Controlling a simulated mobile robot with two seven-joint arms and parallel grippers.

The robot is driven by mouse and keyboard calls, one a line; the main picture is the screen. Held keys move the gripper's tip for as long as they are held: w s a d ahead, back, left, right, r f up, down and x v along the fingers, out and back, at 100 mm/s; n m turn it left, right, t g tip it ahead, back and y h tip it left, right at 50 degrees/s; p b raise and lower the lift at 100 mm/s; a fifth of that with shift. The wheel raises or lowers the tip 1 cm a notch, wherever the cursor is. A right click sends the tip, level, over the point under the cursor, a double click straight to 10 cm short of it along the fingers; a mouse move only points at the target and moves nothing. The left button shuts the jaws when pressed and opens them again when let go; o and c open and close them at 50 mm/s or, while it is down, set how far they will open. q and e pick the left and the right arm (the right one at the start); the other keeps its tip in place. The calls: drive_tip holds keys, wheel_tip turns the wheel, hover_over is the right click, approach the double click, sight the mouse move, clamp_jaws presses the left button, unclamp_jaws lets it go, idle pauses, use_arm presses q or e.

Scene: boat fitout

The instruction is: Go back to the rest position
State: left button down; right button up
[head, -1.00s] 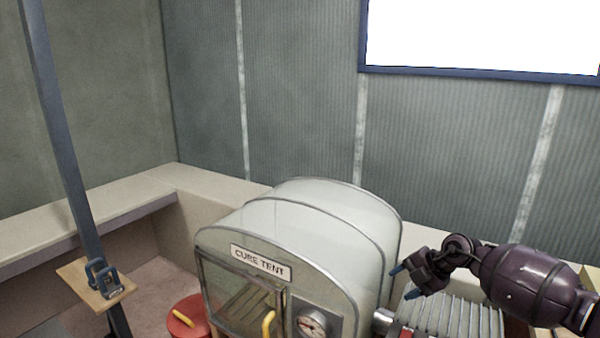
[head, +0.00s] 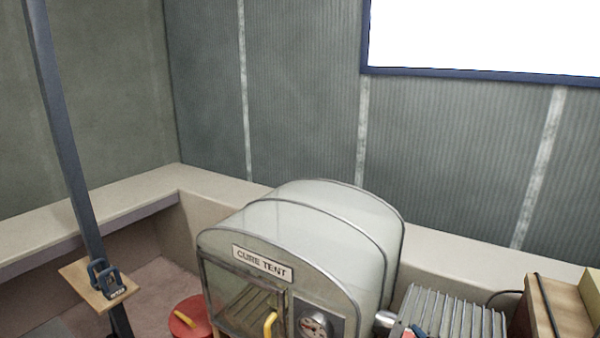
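Neither of my grippers is in the head view now, and no part of my arms shows. The cure tent (head: 330,225), a pale rounded cabinet with a "CURE TENT" label, stands at the lower middle. Its front window door (head: 235,297) looks closed, with a slatted rack behind the pane and a yellow handle (head: 270,325) at its right edge. A round gauge (head: 316,325) sits right of the door.
A ribbed grey unit (head: 455,312) and a wooden box (head: 560,308) stand right of the tent. A red round lid (head: 190,317) is at its left. A dark post (head: 65,140) with a small wooden shelf (head: 85,285) rises at left. A ledge (head: 130,195) runs along the walls.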

drive_tip(key=s+d+f+m+g+h, duration=0.2)
drive_tip(key=s+f, duration=0.5)
drive_tip(key=s, duration=0.4)
drive_tip(key=s+d+f+m+g+h, duration=0.1)
drive_tip(key=s+d+f+m+g, duration=0.1)
drive_tip(key=s+d+f+m, duration=0.2)
drive_tip(key=s+f+m, duration=0.1)
drive_tip(key=s+f, duration=0.2)
drive_tip(key=s, duration=0.4)
drive_tip(key=shift+f+h, duration=0.25)
drive_tip(key=shift+h, duration=0.15)
